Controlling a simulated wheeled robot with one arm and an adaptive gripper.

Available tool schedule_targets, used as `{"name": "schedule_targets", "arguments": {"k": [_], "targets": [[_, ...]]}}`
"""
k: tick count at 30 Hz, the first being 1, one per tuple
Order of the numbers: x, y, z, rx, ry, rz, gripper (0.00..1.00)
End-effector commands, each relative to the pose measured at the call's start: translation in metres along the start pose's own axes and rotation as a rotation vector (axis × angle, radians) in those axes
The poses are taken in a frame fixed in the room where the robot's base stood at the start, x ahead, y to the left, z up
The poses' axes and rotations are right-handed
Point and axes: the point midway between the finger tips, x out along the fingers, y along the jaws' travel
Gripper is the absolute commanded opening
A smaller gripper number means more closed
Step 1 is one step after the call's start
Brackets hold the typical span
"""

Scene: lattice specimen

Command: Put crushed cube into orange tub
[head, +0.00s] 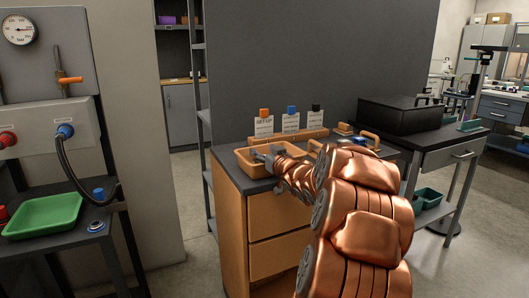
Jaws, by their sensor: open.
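The orange tub (245,168) sits on the dark top of the wooden drawer cabinet, at its front left. My copper arm reaches in from the lower right, and my gripper (264,153) is over the tub's right part. The gripper is small in the picture and is open. My arm covers the tub's right side. I cannot make out a crushed cube; the tub's inside is mostly hidden by its walls and my gripper.
A black case (401,115) stands right. A green tray (42,216) and blue knob (99,193) are on the left bench.

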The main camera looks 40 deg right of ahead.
Motion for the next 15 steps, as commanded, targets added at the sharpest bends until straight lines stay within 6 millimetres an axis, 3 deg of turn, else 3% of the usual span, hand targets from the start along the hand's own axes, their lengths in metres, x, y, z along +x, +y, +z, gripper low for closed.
{"name": "schedule_targets", "arguments": {"k": [4, 15], "targets": [[-0.001, -0.001, -0.008, 0.000, -0.006, -0.002, 0.71], [-0.054, 0.001, -0.009, 0.002, -0.003, 0.002, 0.71]]}}
